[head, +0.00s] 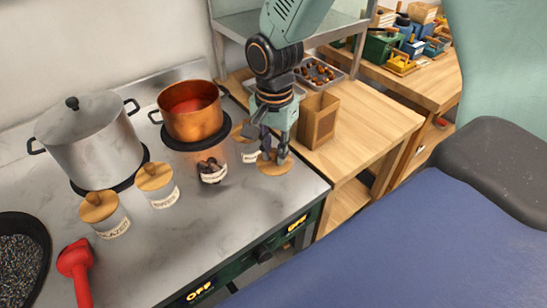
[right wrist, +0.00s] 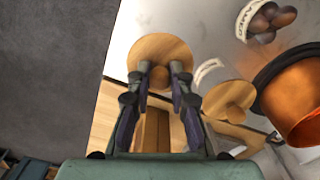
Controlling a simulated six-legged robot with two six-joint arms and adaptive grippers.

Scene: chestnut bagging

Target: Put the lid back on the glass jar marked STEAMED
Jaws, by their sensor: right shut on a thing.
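My right gripper (head: 275,157) is shut on the knob of a round wooden lid (head: 276,167) at the right end of the steel counter. In the right wrist view the lid (right wrist: 160,50) sits level across the fingertips of my gripper (right wrist: 162,76). I cannot tell whether it touches the counter. Left of it, an open glass jar (head: 212,171) holds several dark chestnuts. In the right wrist view its label (right wrist: 260,12) is partly readable, ending like "AMED". My left gripper is not in view.
A lidded jar (head: 247,150) stands close beside my right gripper, partly hidden. Two more lidded jars, one marked GLAZED (head: 107,224) and another (head: 160,190), stand left. A copper pot (head: 190,118), steel pot (head: 92,145) and red-handled tool (head: 75,262) are nearby. A wooden box (head: 318,120) stands right.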

